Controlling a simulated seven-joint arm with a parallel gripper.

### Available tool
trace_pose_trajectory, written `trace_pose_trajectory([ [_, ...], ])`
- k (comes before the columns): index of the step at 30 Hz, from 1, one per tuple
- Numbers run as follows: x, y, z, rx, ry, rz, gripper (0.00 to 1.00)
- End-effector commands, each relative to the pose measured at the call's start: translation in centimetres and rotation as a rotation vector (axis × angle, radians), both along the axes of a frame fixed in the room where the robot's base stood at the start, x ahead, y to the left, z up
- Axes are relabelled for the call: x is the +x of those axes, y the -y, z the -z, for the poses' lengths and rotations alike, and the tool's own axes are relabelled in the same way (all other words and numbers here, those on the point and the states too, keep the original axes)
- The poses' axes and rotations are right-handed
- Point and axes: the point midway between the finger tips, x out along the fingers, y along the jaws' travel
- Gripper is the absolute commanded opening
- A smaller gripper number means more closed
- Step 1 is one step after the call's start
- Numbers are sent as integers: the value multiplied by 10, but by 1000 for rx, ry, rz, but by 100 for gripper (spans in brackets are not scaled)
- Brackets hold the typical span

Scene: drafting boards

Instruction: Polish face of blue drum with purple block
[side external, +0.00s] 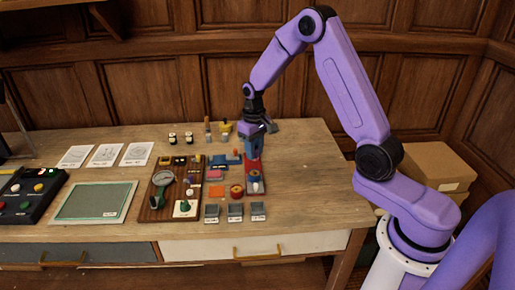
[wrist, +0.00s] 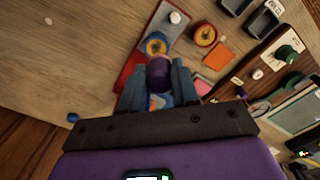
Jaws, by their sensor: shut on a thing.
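My gripper (wrist: 159,68) is shut on the purple block (wrist: 159,76), which sits between its two blue-grey fingers. The blue drum (wrist: 147,44), with a yellow and orange face, is just beyond the block in the wrist view. Block and drum look very close; I cannot tell whether they touch. Both are over a long red board (wrist: 133,72). In the side view my gripper (side external: 253,151) points down over the red board (side external: 254,167). There the block and blue drum are too small or hidden to make out clearly.
A red drum with a yellow face (wrist: 204,34) stands beside the board, near an orange square (wrist: 218,52). A white knob (wrist: 175,17) is at the board's end. Grey bins (side external: 235,211) line the front; a dark wooden panel (side external: 158,203) lies left. The table's right side is clear.

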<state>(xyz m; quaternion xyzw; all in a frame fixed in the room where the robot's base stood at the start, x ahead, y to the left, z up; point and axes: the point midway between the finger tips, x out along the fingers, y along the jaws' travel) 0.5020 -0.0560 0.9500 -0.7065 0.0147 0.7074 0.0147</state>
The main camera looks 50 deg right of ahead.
Motion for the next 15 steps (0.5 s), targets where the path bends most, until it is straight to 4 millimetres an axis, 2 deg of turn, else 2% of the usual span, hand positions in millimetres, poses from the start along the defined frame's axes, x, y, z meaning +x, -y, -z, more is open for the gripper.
trace_pose_trajectory([
  [4, 7, 7, 9, 0, 0, 5, 3],
  [15, 7, 8, 32, 0, -2, 6, 3],
])
